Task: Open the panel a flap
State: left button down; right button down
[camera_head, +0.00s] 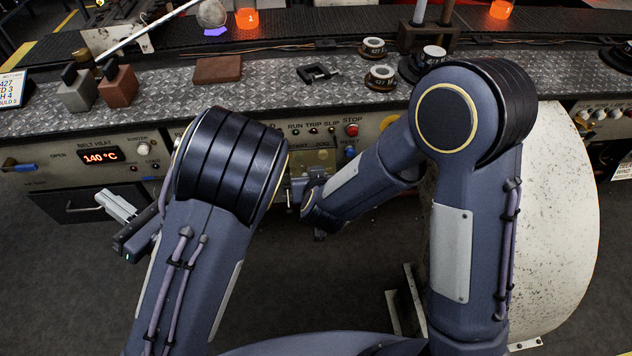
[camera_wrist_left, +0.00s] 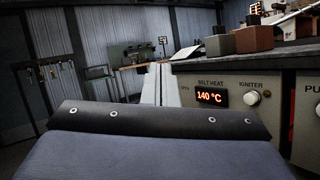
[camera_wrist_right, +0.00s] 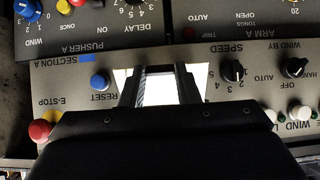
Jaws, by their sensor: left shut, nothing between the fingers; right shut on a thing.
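My left gripper (camera_head: 114,204) is shut and empty, in front of the cabinet left of the panel. Its pale fingers (camera_wrist_left: 158,84) also show in the left wrist view.
Around the flap are a blue reset button (camera_wrist_right: 100,81), a red E-stop (camera_wrist_right: 40,130) and speed knob (camera_wrist_right: 233,70). A drawer (camera_head: 75,205) lies below the belt-heat display (camera_head: 100,157). Blocks and moulds stand on the metal bench (camera_head: 265,95). The floor (camera_head: 300,290) in front is clear.

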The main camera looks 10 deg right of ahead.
pick_arm(q)
jog(key=w+d+f+m+t+h, duration=0.1)
jog(key=w+d+m+t+h, duration=0.3)
jog(key=d+m+h, duration=0.8)
jog(key=w+d+f+m+t+h, duration=0.15)
jog(key=d+m+t+h, duration=0.45)
jog(key=d+m+h, duration=0.6)
jog(key=n+g+h, duration=0.3)
jog(key=n+h, duration=0.2)
send_near(313, 163)
jog(key=a, duration=0.1)
jog(key=d+f+n+t+y, duration=0.5)
jog(key=d+f+n+y, duration=0.1)
jog(key=f+n+y, duration=0.4)
jog(key=w+r+n, duration=0.1)
jog(key=w+r, duration=0.6)
jog(key=w, duration=0.2)
jog(key=shift+s+a+r, duration=0.1)
jog(key=shift+s+r, duration=0.45)
jog(key=shift+s, duration=0.3)
jog(key=shift+s+r, duration=0.6)
jog(key=shift+s, duration=0.2)
